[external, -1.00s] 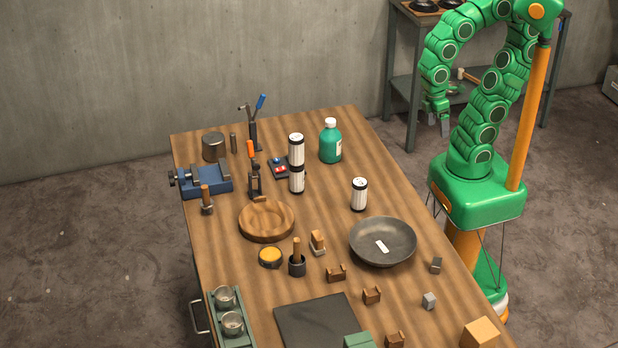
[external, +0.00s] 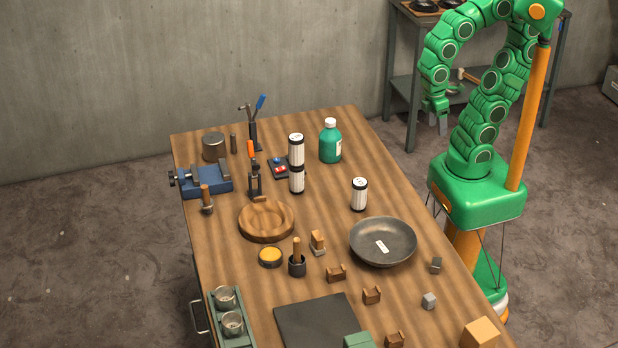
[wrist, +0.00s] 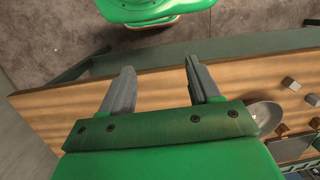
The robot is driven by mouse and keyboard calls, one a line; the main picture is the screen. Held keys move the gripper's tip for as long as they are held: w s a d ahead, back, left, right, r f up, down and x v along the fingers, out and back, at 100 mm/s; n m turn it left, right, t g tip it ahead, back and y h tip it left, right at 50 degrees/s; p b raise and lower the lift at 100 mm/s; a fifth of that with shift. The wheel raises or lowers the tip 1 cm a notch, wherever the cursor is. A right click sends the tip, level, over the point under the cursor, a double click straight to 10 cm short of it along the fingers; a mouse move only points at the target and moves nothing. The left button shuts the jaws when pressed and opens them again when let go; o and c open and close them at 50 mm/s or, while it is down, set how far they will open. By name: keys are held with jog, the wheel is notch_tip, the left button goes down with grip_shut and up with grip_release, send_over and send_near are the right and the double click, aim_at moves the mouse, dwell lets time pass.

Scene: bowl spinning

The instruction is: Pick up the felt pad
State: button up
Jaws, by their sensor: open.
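No item is plainly recognisable as the felt pad. A dark flat square (external: 318,322) lies at the near end of the wooden table (external: 225,262). Small grey blocks lie on the right side of the table, one (external: 436,265) beside the metal bowl (external: 384,252) and one (external: 429,300) nearer the front. I cannot tell whether any of these is the pad. My gripper (external: 442,122) hangs beyond the table's right edge, away from all of these. It is open and empty, with its two fingers apart in the wrist view (wrist: 158,70).
Two stacked white canisters (external: 296,165), a single canister (external: 359,194) and a green bottle (external: 330,142) stand upright on the table. A turned wooden dish (external: 266,232), a yellow-topped tin (external: 270,257) and several small wooden blocks lie around. A blue vise (external: 207,181) sits at the left edge.

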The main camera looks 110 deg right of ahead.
jog(key=w+a+r+h, duration=0.15)
jog(key=w+a, duration=0.35)
jog(key=w, duration=0.9)
jog(key=w+a+f+t, duration=0.1)
jog(key=w+a, duration=0.9)
jog(key=a, duration=0.4)
jog(key=n, duration=0.1)
send_over(430, 297)
jog(key=d, duration=0.1)
jog(key=shift+t+y, duration=0.4)
jog(key=shift+y, duration=0.05)
jog(key=f, duration=1)
jog(key=shift+s+d+f, duration=0.1)
jog(key=shift+s+f, duration=0.1)
jog(key=shift+s, duration=0.1)
jog(key=shift+f, duration=0.2)
jog(key=shift+w+a+f, duration=0.1)
jog(key=shift+a+f, duration=0.1)
jog(key=shift+f, duration=1.05)
jog(key=shift+w+a+f, duration=0.1)
jog(key=shift+a+f, duration=0.05)
jog(key=shift+f, duration=1.1)
jog(key=shift+w+a+f, duration=0.1)
jog(key=shift+a+f, duration=0.1)
jog(key=shift+f, duration=1.05)
jog(key=shift+c, duration=0.2)
